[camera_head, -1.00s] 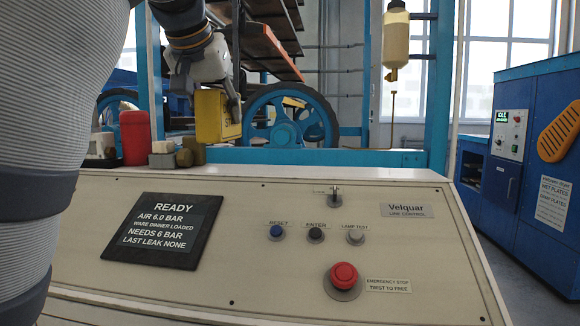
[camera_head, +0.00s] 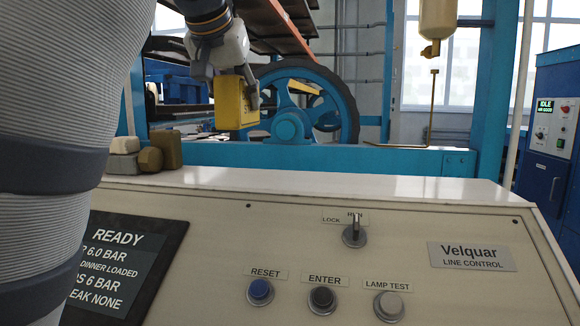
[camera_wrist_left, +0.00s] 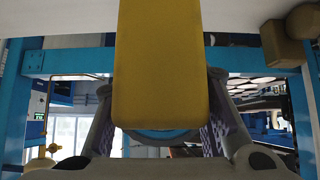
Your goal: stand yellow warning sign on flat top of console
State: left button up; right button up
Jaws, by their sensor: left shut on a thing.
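The yellow warning sign (camera_head: 236,102) is a yellow block held upright above the back part of the console (camera_head: 330,185). My left gripper (camera_head: 240,84) comes down from above and is shut on the sign's upper part. The sign's lower edge hangs clear over the flat white top, with a gap beneath it. In the left wrist view the sign (camera_wrist_left: 158,65) fills the middle between the two fingers, and its lettered face does not show. My right gripper is in neither view.
Small blocks (camera_head: 150,158) stand on the console top at the left. The top is clear to their right. A blue beam (camera_head: 350,162) and a spoked blue wheel (camera_head: 300,110) are behind. The sloped front has a key switch (camera_head: 354,232), buttons (camera_head: 322,297) and a dark display (camera_head: 120,262).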

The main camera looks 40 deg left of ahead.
pick_arm(q)
jog(key=w+f, duration=0.4)
jog(key=w, duration=0.5)
send_over(288, 179)
jog(key=f, duration=0.3)
jog(key=s+f, duration=0.1)
jog(key=f, duration=0.1)
jog(key=shift+d, duration=0.15)
jog(key=f, duration=0.1)
jog(key=w+f, duration=0.1)
jog(key=f, duration=0.1)
jog(key=shift+f, duration=0.3)
jog(key=o, duration=1.3)
jog(key=shift+f, duration=0.15)
jog(key=shift+s, duration=0.1)
jog(key=v, duration=1.2)
